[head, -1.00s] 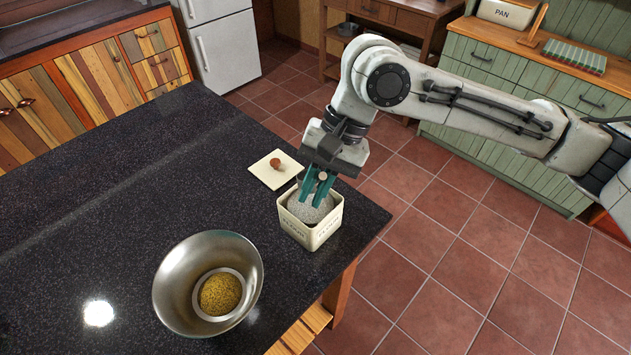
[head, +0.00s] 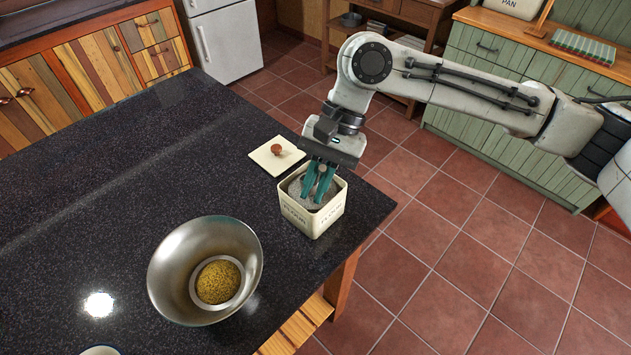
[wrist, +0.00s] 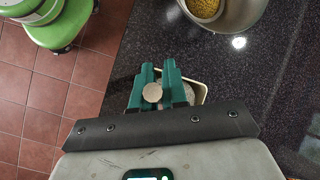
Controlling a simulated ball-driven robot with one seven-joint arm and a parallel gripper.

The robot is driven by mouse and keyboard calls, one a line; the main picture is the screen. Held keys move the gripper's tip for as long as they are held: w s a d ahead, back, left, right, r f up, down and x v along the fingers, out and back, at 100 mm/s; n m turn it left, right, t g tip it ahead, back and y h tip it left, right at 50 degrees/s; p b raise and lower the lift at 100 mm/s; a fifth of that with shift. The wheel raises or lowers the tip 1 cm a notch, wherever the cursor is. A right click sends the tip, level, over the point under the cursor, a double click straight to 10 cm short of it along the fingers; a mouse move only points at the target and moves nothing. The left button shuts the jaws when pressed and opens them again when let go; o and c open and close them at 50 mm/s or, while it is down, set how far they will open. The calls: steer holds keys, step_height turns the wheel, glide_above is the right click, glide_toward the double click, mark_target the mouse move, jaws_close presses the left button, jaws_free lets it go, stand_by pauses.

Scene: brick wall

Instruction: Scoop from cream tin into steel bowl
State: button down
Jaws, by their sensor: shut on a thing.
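The cream tin (head: 314,222) is open and stands near the right edge of the dark counter, with pale grey content inside. My gripper (head: 318,194) is shut, its teal fingers reaching down into the tin's mouth. In the wrist view my gripper (wrist: 160,72) has a round, pale handle end (wrist: 152,92) between its fingers, probably the scoop's. The rest of the scoop is hidden by the fingers and the tin. The steel bowl (head: 178,258) stands to the left and nearer the camera, with yellow-brown grainy content (head: 218,282) at its bottom.
A square cream lid (head: 266,160) with a brown knob lies just behind the tin. The dark counter (head: 120,190) is clear to the left and behind the bowl. Its right edge runs close beside the tin. A pale rim (head: 100,350) shows at the bottom edge.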

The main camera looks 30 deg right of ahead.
mark_target(318, 181)
step_height(318, 181, down, 2)
steer(key=b, duration=0.3)
steer(key=shift+w+f, duration=0.1)
steer(key=shift+f, duration=0.1)
steer(key=shift+w+f+b, duration=0.1)
steer(key=shift+f+b, duration=0.25)
steer(key=shift+b, duration=0.2)
steer(key=shift+w+d+f+t+b, duration=0.1)
steer(key=shift+w+f+t+b, duration=0.15)
steer(key=shift+b, duration=0.3)
steer(key=shift+w+f+t+b, duration=0.2)
steer(key=shift+t+b, duration=0.25)
steer(key=shift+b, duration=0.65)
